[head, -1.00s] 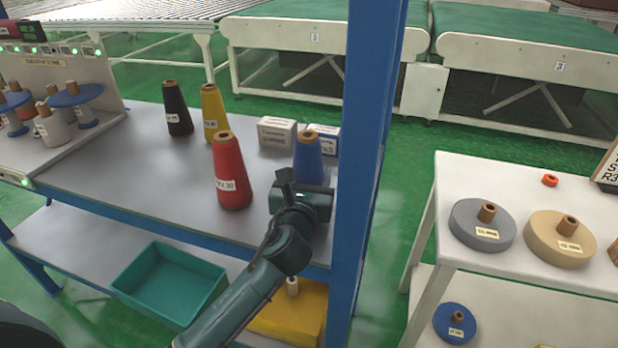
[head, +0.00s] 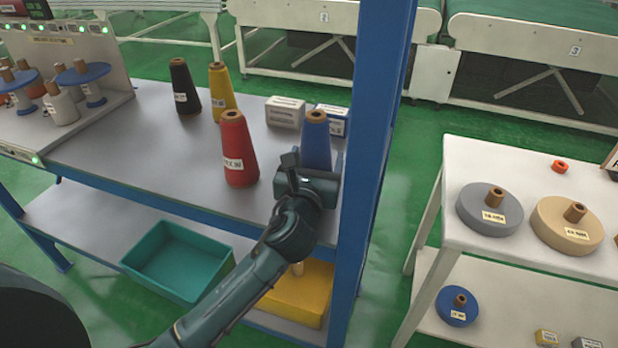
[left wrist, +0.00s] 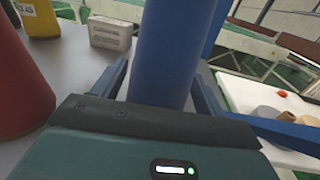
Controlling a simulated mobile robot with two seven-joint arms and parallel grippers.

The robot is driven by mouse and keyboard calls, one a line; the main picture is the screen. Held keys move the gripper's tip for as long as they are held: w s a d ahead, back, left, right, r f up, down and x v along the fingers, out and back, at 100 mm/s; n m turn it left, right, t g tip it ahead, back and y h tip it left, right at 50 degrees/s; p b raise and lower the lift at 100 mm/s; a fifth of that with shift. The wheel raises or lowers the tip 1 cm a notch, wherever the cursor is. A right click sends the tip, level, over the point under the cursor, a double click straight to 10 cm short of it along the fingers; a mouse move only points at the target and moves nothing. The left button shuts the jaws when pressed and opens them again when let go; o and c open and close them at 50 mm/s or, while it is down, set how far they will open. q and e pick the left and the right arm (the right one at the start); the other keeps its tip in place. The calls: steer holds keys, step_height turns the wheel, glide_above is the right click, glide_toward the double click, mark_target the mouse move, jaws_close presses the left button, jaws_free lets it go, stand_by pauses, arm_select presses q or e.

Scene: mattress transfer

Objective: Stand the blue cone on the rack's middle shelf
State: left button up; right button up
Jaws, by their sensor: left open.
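The blue cone (head: 316,143) stands upright on the grey shelf (head: 130,150) of the blue-framed rack, close to the rack's front right post (head: 368,130). Its brown tip shows in the head view. My left gripper (head: 318,168) is at the near side of the cone and hides its lower part. In the left wrist view the blue cone (left wrist: 172,50) stands between the two spread fingers of my left gripper (left wrist: 160,80). I cannot tell whether either finger touches it. My right gripper is not in view.
A red cone (head: 237,150) stands left of the gripper. Black (head: 184,88) and yellow (head: 221,90) cones and two small boxes (head: 285,112) are behind. A teal crate (head: 177,262) and yellow box (head: 298,295) sit on the lower shelf. A white table (head: 460,165) is at right.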

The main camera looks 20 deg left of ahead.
arm_select(q)
steer(key=s, duration=0.7)
steer(key=s+d, duration=0.1)
steer(key=s, duration=0.2)
steer(key=shift+s+r, duration=0.1)
steer(key=shift+s, duration=0.1)
